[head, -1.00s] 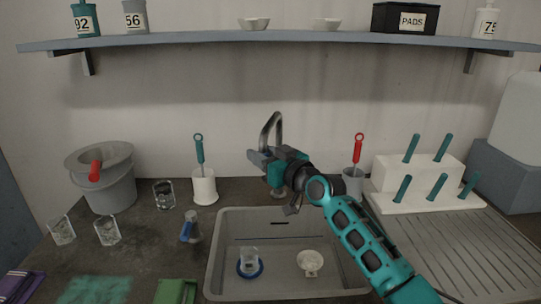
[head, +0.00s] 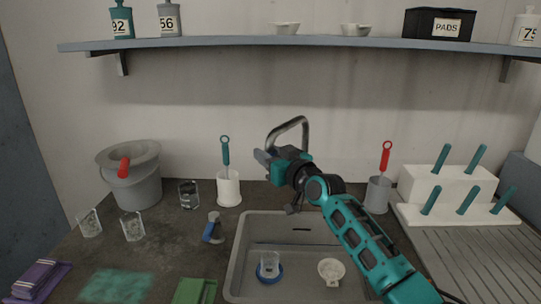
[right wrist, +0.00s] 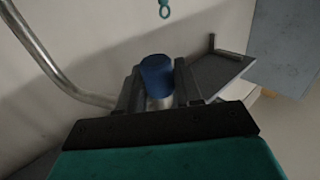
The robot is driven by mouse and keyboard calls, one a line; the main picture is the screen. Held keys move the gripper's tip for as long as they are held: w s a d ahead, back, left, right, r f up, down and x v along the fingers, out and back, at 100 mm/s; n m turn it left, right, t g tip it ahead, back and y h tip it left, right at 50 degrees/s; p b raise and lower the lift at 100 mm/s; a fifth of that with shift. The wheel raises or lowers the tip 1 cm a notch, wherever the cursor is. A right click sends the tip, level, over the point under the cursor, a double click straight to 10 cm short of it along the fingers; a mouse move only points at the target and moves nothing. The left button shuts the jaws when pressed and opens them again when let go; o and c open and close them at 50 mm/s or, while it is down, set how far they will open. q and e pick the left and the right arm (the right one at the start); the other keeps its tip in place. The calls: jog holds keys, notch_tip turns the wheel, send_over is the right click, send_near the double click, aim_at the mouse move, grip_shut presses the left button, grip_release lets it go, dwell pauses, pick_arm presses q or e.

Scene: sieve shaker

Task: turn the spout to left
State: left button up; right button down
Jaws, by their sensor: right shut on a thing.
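The spout (head: 306,132) is a bent grey metal pipe behind the sink. It rises, bends over and comes down towards the left. My right gripper (head: 263,158) is at its free left end and shut on it. In the right wrist view the spout pipe (right wrist: 60,68) runs in from the left towards the fingers (right wrist: 158,88). A blue-capped cylinder (right wrist: 156,73) with a silver lower part stands between the fingers. Its join to the pipe is hidden. The spout's base is mostly hidden behind my right arm. My left gripper is not in view.
A white holder (head: 229,190) with a teal-handled brush stands to the left, and a grey cup (head: 377,195) to the right. A shelf (head: 300,44) runs above.

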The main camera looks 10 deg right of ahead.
jog(key=shift+a, duration=0.2)
jog(key=c, duration=0.9)
grip_release()
jog(key=shift+o, duration=0.2)
jog(key=shift+d, duration=0.1)
jog(key=shift+s+d, duration=0.1)
jog(key=shift+s, duration=0.1)
jog(key=v, duration=1.2)
jog(key=shift+s+p, duration=0.2)
jog(key=shift+p, duration=0.25)
